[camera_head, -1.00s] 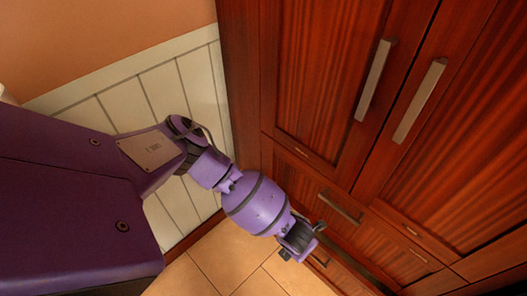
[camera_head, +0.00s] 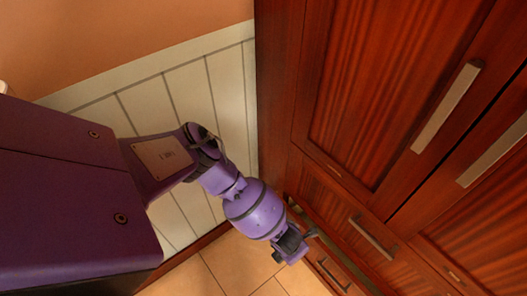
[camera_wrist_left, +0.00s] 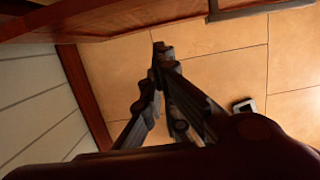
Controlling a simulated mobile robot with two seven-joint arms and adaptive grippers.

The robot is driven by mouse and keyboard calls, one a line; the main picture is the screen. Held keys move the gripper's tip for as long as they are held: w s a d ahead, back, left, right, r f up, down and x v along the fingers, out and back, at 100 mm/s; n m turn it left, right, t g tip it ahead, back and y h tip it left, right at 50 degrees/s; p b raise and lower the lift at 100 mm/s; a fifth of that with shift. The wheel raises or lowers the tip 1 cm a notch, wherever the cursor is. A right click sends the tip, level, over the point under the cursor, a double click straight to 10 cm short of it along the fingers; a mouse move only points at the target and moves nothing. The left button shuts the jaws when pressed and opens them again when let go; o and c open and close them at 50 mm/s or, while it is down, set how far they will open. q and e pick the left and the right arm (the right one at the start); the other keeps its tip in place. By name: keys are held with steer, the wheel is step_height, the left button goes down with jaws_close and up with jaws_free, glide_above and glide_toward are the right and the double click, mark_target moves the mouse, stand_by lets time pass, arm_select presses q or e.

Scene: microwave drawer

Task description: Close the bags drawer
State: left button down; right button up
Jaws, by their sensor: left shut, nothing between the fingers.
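A dark red wooden cabinet (camera_head: 275,100) has drawers below its tall doors. An upper drawer has a grey bar handle (camera_head: 373,236); a lower drawer has another bar handle (camera_head: 333,275). A drawer edge (camera_head: 300,212) at the cabinet's left side seems to stand out a little, partly hidden by my arm. I cannot tell which drawer is the bags drawer. My left gripper (camera_head: 296,245) is low in front of the drawers, near that edge. In the left wrist view, its fingers (camera_wrist_left: 160,55) are together and empty, below a wooden front with a grey handle (camera_wrist_left: 245,9). My right gripper is not in view.
Tall doors with long bar handles (camera_head: 446,107) fill the right. A white panelled wall (camera_head: 190,95) stands left of the cabinet.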

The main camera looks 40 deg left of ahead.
arm_select(q)
steer(key=w, duration=0.1)
steer(key=w+d+f, duration=0.1)
steer(key=w, duration=0.1)
steer(key=w+b, duration=0.1)
steer(key=shift+w+d+f, duration=0.15)
steer(key=shift+w+f, duration=0.15)
steer(key=shift+f, duration=0.1)
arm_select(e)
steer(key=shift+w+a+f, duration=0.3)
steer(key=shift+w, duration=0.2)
arm_select(q)
steer(key=shift+w, duration=0.1)
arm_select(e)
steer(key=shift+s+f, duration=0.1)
